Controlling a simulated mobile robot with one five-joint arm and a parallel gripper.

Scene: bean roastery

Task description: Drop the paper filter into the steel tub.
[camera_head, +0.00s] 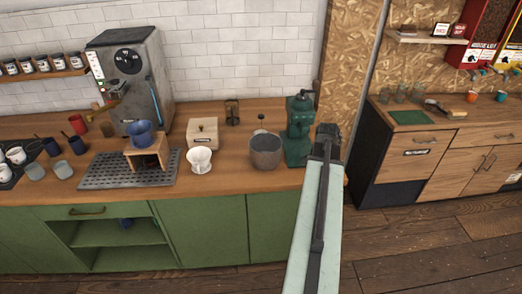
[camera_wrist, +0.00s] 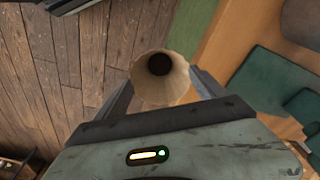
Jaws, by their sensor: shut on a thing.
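The paper filter (camera_wrist: 160,80) is a tan cone with a dark round spot in its middle. It sits between the fingers of my gripper (camera_wrist: 162,92) in the wrist view, and my gripper is shut on it. In the head view my gripper (camera_head: 328,138) is at the right end of the green counter, right of the green grinder; the filter cannot be made out there. The steel tub (camera_head: 265,153) is a grey round container on the counter, left of the grinder and apart from my gripper.
The green grinder (camera_head: 299,132) stands between the tub and my gripper. A white dripper (camera_head: 199,160) and a wooden box (camera_head: 203,132) stand left of the tub. A coffee machine (camera_head: 130,75) is farther left. A second wooden counter (camera_head: 440,150) is at right, across a floor gap.

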